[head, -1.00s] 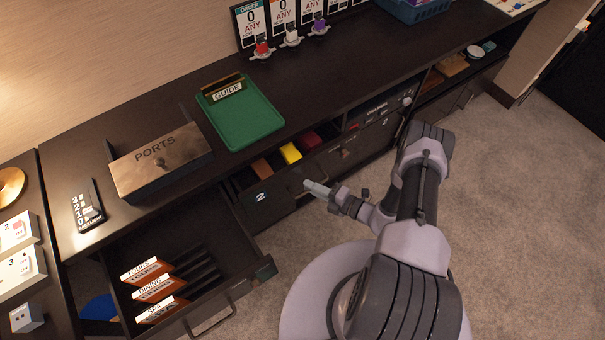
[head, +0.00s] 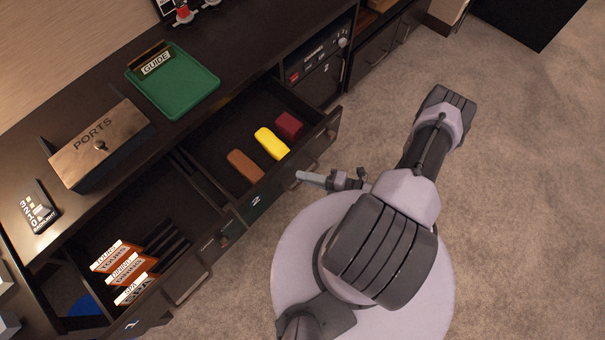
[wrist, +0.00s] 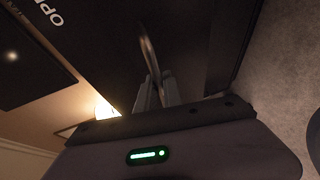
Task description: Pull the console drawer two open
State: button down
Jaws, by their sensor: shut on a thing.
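Console drawer two (head: 268,189), dark with a small "2" on its front, stands well out from the console in the head view. Brown, yellow and dark red blocks lie inside it. My gripper (head: 302,176) is at the drawer front, shut on its handle (head: 291,185). In the wrist view the fingers (wrist: 155,92) close around the metal handle bar (wrist: 149,58), with the dark drawer front beyond. The exact finger contact is partly hidden by the fingers.
Drawer one (head: 165,283) also stands open at left, holding several labelled cards (head: 125,270). A green tray (head: 178,88) and a PORTS box (head: 100,145) sit on the console top. Carpet (head: 520,200) is clear at right.

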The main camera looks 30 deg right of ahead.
jog(key=shift+s, duration=0.1)
dwell(0.3)
jog(key=c, duration=1.5)
grip_release()
jog(key=shift+d, duration=0.1)
jog(key=p+v, duration=0.3)
jog(key=v, duration=1.4)
jog(key=shift+s, duration=0.2)
jog(key=shift+d, duration=0.1)
